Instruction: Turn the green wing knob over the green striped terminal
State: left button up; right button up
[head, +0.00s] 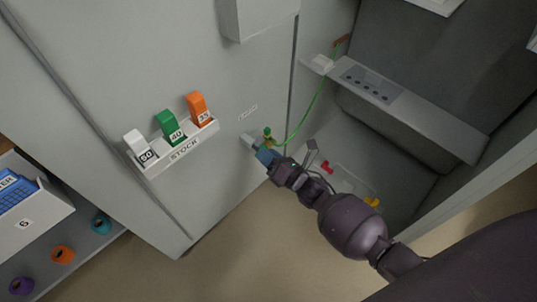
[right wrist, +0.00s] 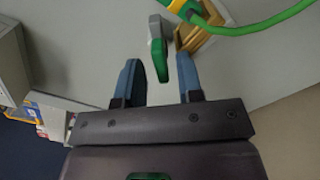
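My right gripper (head: 266,156) reaches up to a small fitting on the grey cabinet wall in the head view. Its two blue fingers (right wrist: 160,82) are apart in the right wrist view, with nothing held between them. A green piece with a grey part, seemingly the wing knob (right wrist: 160,62), lies just beyond and between the fingertips, with no clear contact. A green and yellow plug (right wrist: 186,8) with a green cable (right wrist: 262,24) sits beside a tan block (right wrist: 192,40). The striped terminal cannot be made out clearly. My left gripper is not in view.
A STOCK rack (head: 182,148) with white, green and orange blocks is on the wall to the left. A clear tray (head: 352,183) lies behind my right arm.

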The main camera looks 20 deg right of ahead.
grip_shut()
pick_arm(q)
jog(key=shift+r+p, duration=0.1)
jog(key=shift+p, duration=0.45)
pick_arm(e)
jog(key=m, duration=0.8)
jog(key=shift+m, duration=0.3)
jog(key=shift+f, duration=0.1)
